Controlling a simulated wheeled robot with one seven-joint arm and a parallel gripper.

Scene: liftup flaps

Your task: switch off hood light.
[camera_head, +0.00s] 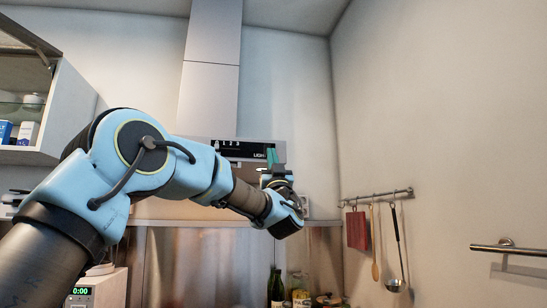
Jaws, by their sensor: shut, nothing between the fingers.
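The range hood (208,98) is a tall grey metal chimney on the back wall. Its black control panel (238,149) runs along the front of its lower part and carries small white marks, with a label that seems to read "LIGHT" at its right end. My gripper (272,157) is shut and empty, pointing up close in front of the right end of the panel, by that label. I cannot tell whether it touches the panel. The lamp under the hood is not visible.
An open wall cabinet (50,110) with a raised flap is at the left. A rail (377,196) with hanging utensils is on the right wall, and a metal bar (508,248) is further right. Bottles (277,286) stand below my gripper.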

